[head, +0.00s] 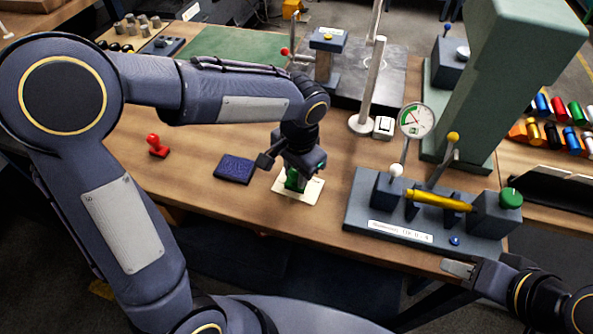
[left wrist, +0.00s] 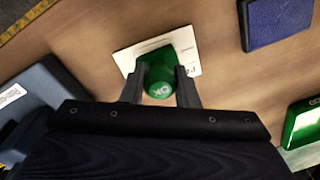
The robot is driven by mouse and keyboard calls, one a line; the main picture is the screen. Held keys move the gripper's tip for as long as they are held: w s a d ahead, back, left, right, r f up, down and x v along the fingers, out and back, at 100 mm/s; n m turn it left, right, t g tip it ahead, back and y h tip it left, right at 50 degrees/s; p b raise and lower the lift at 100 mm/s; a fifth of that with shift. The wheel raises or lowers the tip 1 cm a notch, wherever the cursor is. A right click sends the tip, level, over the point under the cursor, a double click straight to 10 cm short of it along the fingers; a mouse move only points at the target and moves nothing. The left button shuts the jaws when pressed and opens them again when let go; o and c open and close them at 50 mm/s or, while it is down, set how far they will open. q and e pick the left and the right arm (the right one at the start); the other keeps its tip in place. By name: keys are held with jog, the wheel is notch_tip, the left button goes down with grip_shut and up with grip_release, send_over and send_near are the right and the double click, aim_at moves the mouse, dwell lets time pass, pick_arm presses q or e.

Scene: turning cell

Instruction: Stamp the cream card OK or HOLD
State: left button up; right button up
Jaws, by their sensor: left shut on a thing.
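The cream card (head: 312,193) lies flat on the wooden bench; it also shows in the left wrist view (left wrist: 187,42). My left gripper (head: 297,174) is shut on the green stamp (left wrist: 160,77), whose round top reads OK. The stamp (head: 292,181) is upright over the card; I cannot tell whether its face touches it. The dark blue ink pad (head: 236,168) lies between the red stamp and the card. My right gripper (head: 457,268) is by the bench's front edge, its jaw opening unclear.
A gauge fixture (head: 366,206) with a dial (head: 417,120) and a yellow part (head: 440,201) stands right of the card. A steel post (head: 370,80) and a green press column (head: 490,90) stand behind. Bench left of the ink pad is mostly clear.

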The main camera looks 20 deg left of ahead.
pick_arm(q)
jog(key=shift+r+p, duration=2.15)
jog(key=shift+r, duration=0.85)
jog(key=shift+d, duration=0.1)
